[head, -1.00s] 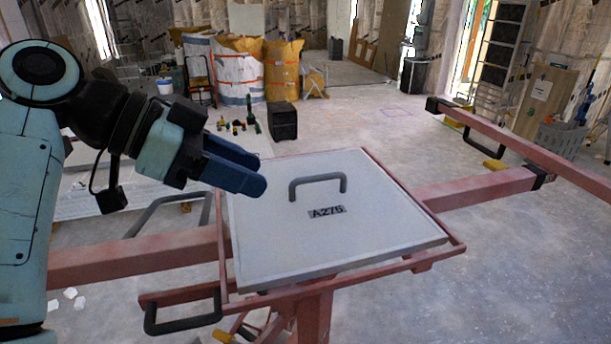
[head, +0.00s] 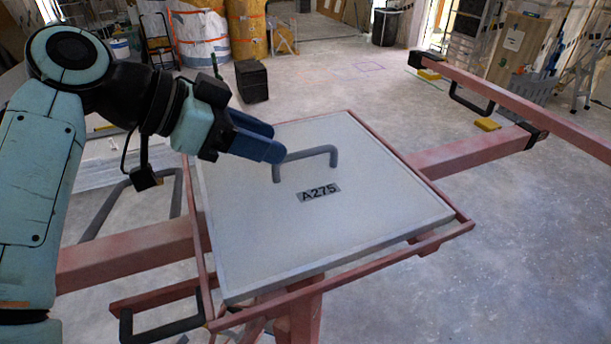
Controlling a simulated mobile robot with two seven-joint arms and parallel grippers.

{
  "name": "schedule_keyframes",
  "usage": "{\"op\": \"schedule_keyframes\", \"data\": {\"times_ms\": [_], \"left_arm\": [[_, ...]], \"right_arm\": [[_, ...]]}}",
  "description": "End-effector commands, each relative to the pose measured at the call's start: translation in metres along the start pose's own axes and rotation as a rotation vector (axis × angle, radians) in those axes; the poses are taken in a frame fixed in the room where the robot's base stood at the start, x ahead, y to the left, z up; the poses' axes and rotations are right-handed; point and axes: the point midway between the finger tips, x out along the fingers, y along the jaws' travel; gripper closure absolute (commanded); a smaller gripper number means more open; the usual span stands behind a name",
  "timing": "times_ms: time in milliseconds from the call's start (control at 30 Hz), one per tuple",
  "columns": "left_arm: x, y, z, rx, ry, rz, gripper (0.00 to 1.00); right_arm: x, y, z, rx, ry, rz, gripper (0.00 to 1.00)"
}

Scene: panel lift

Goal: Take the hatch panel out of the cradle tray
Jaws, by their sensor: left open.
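The hatch panel (head: 330,225) is a flat light-grey square marked A275. It lies in the red-framed cradle tray (head: 440,238), whose rails show along its edges. A dark grey U-shaped handle (head: 306,156) stands up from the panel's far half. My left gripper (head: 278,142) has blue fingers and is open and empty. Its fingertips are just left of the handle in the picture, above the panel's far left part. I cannot tell whether they touch the handle. My right gripper is not in view.
Red beams run out from the tray to the left (head: 130,255) and right (head: 470,155). A dark handle loop (head: 160,330) hangs at the tray's front left. A black box (head: 252,81) stands on the floor behind.

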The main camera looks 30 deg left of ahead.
Motion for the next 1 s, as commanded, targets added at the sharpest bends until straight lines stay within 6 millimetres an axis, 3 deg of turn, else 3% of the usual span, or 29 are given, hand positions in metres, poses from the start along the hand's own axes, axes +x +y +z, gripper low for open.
{"op": "schedule_keyframes", "data": {"times_ms": [167,500,767,900,1000], "left_arm": [[0.011,0.002,-0.001,0.0,-0.001,-0.002,0.58],[0.054,0.007,-0.004,0.0,-0.001,-0.002,0.58],[0.057,0.007,-0.004,0.001,0.001,-0.002,0.58],[0.057,0.007,-0.004,0.001,0.0,-0.001,1.0],[0.057,0.007,-0.004,0.002,0.0,-0.001,1.0]], "right_arm": [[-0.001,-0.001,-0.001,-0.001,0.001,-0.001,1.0],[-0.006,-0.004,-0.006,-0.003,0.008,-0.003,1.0],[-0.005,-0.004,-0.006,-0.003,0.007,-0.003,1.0],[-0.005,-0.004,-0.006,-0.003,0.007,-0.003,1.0],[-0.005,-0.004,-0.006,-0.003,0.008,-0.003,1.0]]}}
